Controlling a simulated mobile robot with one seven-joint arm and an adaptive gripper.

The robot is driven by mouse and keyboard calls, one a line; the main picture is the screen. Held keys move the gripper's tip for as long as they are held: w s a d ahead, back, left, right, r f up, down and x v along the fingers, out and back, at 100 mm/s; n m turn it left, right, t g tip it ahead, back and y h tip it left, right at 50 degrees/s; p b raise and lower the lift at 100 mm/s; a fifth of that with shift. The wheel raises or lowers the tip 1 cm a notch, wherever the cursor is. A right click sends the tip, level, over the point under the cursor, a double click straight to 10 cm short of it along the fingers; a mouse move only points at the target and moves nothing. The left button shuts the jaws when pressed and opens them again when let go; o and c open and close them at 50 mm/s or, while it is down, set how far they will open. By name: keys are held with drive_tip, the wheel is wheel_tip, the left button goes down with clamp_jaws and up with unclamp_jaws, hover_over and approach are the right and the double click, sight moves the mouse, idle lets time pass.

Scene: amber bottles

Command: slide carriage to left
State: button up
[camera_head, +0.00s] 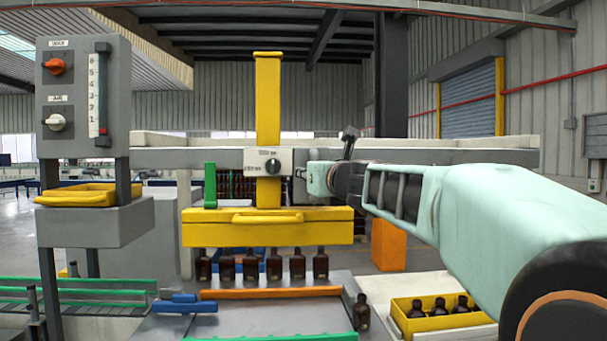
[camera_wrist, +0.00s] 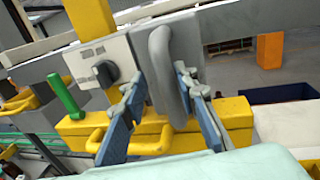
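The carriage is a yellow upright post (camera_head: 268,100) with a grey knob plate (camera_head: 262,161) on the grey horizontal rail (camera_head: 400,157). Its yellow crossbar (camera_head: 215,234) has a yellow handle on its front, and a row of brown bottles (camera_head: 274,266) hangs below it. In the wrist view, a grey loop handle (camera_wrist: 161,60) stands on the plate right of the black knob (camera_wrist: 105,73). My gripper (camera_wrist: 160,115) is open, its blue fingers apart on either side of the handle's lower part; contact is unclear. In the head view its fingertips are hard to make out.
A green upright handle (camera_head: 210,185) stands at the crossbar's left. A control box (camera_head: 83,90) with knobs and a scale stands far left, above a yellow tray (camera_head: 75,195). A loose bottle (camera_head: 361,312) and a yellow crate (camera_head: 400,325) with bottles are below right.

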drive_tip(key=shift+d, duration=0.2)
drive_tip(key=shift+r, duration=0.15)
drive_tip(key=shift+r, duration=4.85)
drive_tip(key=shift+a, duration=0.1)
